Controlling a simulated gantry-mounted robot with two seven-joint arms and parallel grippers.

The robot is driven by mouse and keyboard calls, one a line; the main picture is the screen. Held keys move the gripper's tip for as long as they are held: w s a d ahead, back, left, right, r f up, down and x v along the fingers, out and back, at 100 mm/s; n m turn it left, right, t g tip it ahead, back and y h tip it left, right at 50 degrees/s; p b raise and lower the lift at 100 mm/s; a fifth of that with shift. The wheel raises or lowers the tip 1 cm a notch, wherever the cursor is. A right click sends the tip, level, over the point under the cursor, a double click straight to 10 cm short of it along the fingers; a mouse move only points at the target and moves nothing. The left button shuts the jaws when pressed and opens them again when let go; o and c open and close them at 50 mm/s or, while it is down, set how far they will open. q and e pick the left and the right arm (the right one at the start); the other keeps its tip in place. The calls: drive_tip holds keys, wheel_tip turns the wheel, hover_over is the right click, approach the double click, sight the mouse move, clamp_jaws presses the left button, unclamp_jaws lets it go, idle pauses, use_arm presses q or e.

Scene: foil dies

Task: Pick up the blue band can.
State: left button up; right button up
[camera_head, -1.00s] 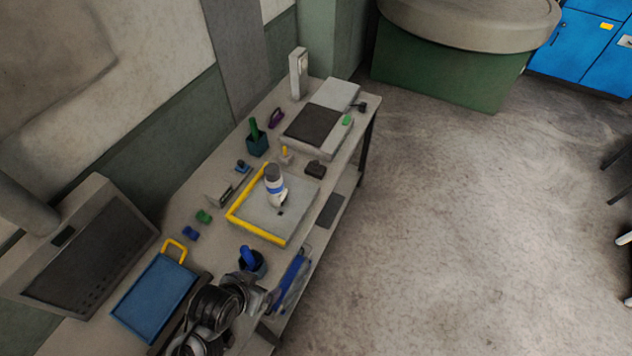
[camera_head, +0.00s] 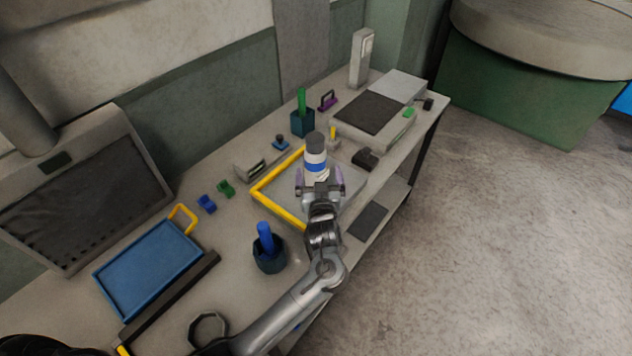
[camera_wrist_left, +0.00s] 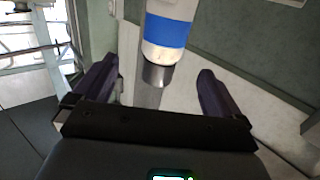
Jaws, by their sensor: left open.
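The blue band can (camera_head: 316,163) has a grey top, a white body and a blue band. It appears to stand upright on the grey tray with a yellow edge (camera_head: 275,206); its foot is hidden behind my gripper. My left gripper (camera_head: 319,180) is open on the near side of the can, with one finger to each side of it in the picture. In the left wrist view the can (camera_wrist_left: 170,33) lies ahead of the open left gripper (camera_wrist_left: 158,86), roughly centred, with gaps on both sides. I see no contact. My right gripper is not in view.
A dark cup with a blue handle (camera_head: 268,252) stands close to my left arm. A cup with a green handle (camera_head: 302,122) is behind the tray, and a small black block (camera_head: 365,158) is right of the can. A blue tray (camera_head: 148,270) lies at left.

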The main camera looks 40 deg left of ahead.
use_arm(q)
drive_tip(key=shift+w+a+n+y+b, duration=0.35)
drive_tip(key=shift+a+y, duration=0.1)
drive_tip(key=shift+y, duration=0.15)
drive_tip(key=x, duration=1)
drive_tip(key=shift+w+b, duration=0.15)
drive_tip(key=shift+b, duration=0.2)
drive_tip(key=shift+r, duration=0.1)
clamp_jaws()
